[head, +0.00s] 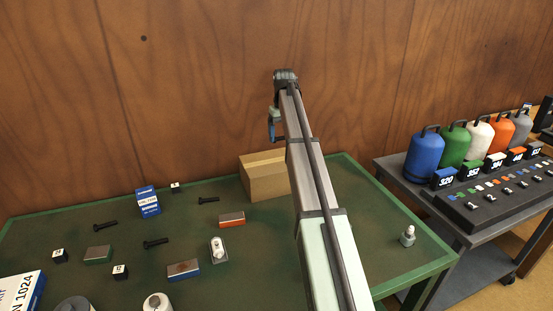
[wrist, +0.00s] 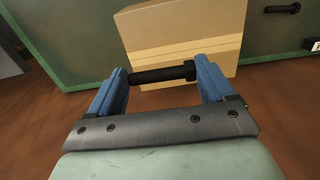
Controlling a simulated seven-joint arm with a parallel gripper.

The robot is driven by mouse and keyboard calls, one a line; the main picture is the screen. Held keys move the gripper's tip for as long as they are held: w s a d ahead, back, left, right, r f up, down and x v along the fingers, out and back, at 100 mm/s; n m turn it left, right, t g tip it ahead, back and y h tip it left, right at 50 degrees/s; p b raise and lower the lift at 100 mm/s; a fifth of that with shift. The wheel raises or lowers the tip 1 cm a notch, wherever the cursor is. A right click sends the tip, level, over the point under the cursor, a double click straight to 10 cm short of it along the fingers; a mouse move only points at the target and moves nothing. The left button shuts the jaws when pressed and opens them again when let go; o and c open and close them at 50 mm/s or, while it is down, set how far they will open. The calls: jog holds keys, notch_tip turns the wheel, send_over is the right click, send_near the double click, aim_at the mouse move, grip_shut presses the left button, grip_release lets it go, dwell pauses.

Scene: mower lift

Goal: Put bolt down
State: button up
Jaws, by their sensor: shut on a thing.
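A black bolt (wrist: 160,74) lies crosswise between the two blue fingers of my gripper (wrist: 163,75) in the wrist view. The fingers are shut on it, one at each end. In the head view my gripper (head: 272,130) is above the green table (head: 340,215), near the wooden wall and over the back of the cardboard box; the bolt cannot be made out there. Other black bolts lie on the table: one at the left (head: 106,225), one nearer the front (head: 155,243) and one left of the box (head: 208,200).
A cardboard box (head: 265,178) stands at the table's back and shows behind the bolt in the wrist view (wrist: 185,35). A blue box (head: 147,201), small blocks and bottles crowd the left side. The table's right part is mostly clear except for a small bottle (head: 408,236).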

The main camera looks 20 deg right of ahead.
aim_at(283, 163)
notch_tip(283, 163, down, 9)
jog(key=shift+f, duration=0.1)
dwell(0.4)
jog(key=shift+f, duration=0.1)
jog(key=o, duration=1)
jog(key=shift+c, duration=0.2)
notch_tip(283, 163, up, 12)
jog(key=shift+r, duration=0.15)
